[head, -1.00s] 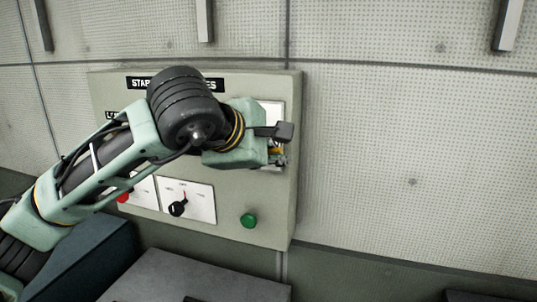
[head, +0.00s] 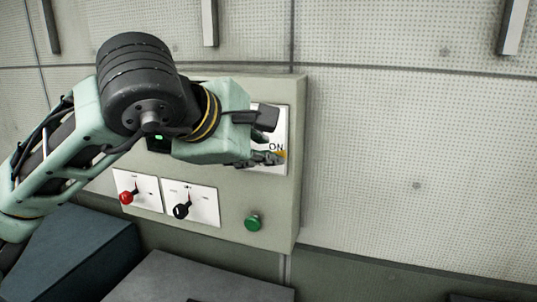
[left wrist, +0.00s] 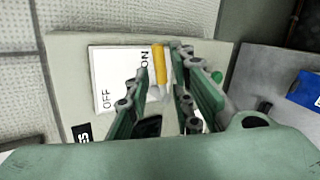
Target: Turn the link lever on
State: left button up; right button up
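The link lever is a yellow handle (left wrist: 159,66) on a white plate (left wrist: 108,66) marked OFF and ON. In the left wrist view it lies beside the ON word, on the side away from OFF. In the head view only a small yellow part (head: 282,154) shows just below ON; my gripper hides the rest. My left gripper (head: 265,139) is at the plate, fingers apart. In the left wrist view my left gripper (left wrist: 163,63) has its fingers on either side of the lever, with a gap visible; contact cannot be told. My right gripper is not in view.
The grey control panel (head: 283,210) is on the wall. Below the plate are a green button (head: 253,222), a black knob (head: 181,211) and a red knob (head: 127,197). Dark boxes (head: 200,282) stand below. The wall to the right is clear.

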pick_arm(q)
jog(key=v, duration=0.5)
jog(key=shift+s+r, duration=0.1)
